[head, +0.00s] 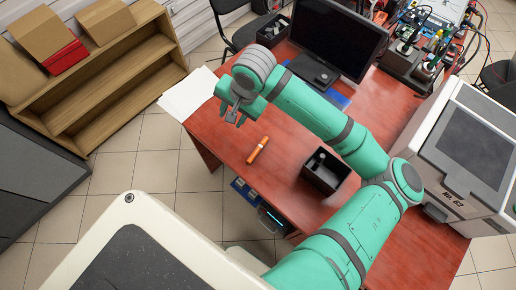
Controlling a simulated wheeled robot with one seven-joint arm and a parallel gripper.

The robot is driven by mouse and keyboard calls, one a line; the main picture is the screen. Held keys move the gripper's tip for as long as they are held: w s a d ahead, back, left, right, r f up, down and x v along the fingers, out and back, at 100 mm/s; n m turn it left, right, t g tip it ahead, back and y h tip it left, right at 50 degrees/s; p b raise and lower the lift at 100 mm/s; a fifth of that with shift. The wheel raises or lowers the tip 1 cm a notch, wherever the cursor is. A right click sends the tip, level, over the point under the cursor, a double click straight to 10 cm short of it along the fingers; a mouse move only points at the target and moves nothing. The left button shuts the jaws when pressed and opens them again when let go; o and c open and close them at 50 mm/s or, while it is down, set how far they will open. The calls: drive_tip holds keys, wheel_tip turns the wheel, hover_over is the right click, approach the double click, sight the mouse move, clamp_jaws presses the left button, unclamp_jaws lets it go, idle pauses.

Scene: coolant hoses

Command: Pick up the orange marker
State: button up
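The orange marker (258,150) lies on the red-brown wooden table (222,140), near the table's front left edge. Its long side runs diagonally in the head view, and a thin pale band crosses it. My gripper (233,118) is above the table, up and to the left of the marker, and apart from it. The gripper is small and dark here. I cannot make out whether its fingers are spread, and I see nothing held in it.
A black open box (325,173) with a dark item inside stands right of the marker. A monitor (338,38) stands at the back, and a large white machine (468,150) on the right. White papers (187,93) lie at the left corner. The table around the marker is clear.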

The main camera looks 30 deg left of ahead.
drive_tip(key=w+d+f+m+h, duration=0.15)
drive_tip(key=d+h, duration=0.25)
drive_tip(key=d, duration=0.4)
hover_over(261, 145)
wheel_tip(261, 145, down, 4)
drive_tip(key=shift+a+r, duration=0.1)
drive_tip(key=shift+s+a+f, duration=0.1)
drive_tip(key=shift+a+f, duration=0.05)
drive_tip(key=shift+f, duration=0.75)
drive_tip(key=shift+d+f, duration=0.2)
drive_tip(key=shift+f, duration=2.15)
drive_tip(key=shift+c, duration=0.2)
clamp_jaws()
